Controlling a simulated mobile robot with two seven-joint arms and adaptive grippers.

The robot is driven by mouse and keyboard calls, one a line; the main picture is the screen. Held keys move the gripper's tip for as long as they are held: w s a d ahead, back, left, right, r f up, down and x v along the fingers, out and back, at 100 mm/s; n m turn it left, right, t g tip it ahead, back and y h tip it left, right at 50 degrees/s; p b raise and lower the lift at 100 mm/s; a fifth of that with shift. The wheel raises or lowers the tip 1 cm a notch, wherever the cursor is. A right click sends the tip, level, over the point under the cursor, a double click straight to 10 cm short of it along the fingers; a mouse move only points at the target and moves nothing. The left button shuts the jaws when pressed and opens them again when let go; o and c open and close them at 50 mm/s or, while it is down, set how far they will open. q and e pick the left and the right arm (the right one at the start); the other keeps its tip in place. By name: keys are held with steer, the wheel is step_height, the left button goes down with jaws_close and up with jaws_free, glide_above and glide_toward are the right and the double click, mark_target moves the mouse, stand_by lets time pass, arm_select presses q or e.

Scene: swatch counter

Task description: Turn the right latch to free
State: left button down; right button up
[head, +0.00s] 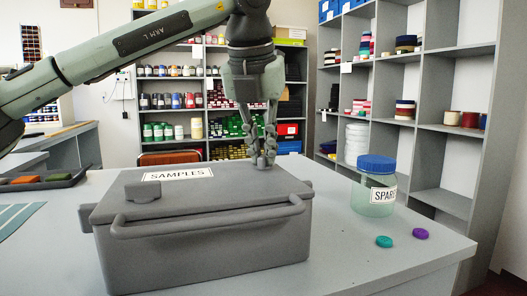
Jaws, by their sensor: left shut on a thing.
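The grey samples case (210,245) stands on the counter with its lid down and a long handle bar (210,220) along its front. The left latch (143,190) is a flat grey piece on the lid, near its front left. The right latch (262,162) is at the lid's far right side, mostly hidden by my left gripper. My left gripper (262,154) points straight down there, its fingers shut on the right latch. How far that latch is turned cannot be told. My right gripper is not in view.
A clear jar (374,200) with a blue lid stands right of the case. A teal button (384,241) and a purple button (420,233) lie in front of it. A dark tray (45,181) is at the left. The counter's front right (365,268) is clear.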

arm_select(q)
steer(key=shift+m, duration=0.6)
steer(key=shift+m+h, duration=0.3)
steer(key=shift+m, duration=0.1)
steer(key=m, duration=0.1)
steer(key=m+g+h+p, duration=0.1)
steer(key=m, duration=0.1)
steer(key=shift+w+a+r+m, duration=0.1)
steer(key=shift+a+m, duration=0.05)
steer(key=shift+m, duration=0.15)
steer(key=shift+m+g+h, duration=0.3)
steer(key=shift+m+h, duration=0.1)
steer(key=shift+m, duration=0.5)
steer(key=shift+w+m, duration=0.1)
steer(key=shift+m, duration=0.7)
steer(key=shift+m+g+h, duration=0.4)
steer(key=shift+m+g, duration=0.3)
steer(key=shift+m, duration=0.5)
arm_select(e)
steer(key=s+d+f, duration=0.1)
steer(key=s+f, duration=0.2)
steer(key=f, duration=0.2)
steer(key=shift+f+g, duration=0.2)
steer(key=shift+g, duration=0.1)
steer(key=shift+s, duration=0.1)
arm_select(q)
steer(key=c, duration=1.6)
jaws_free()
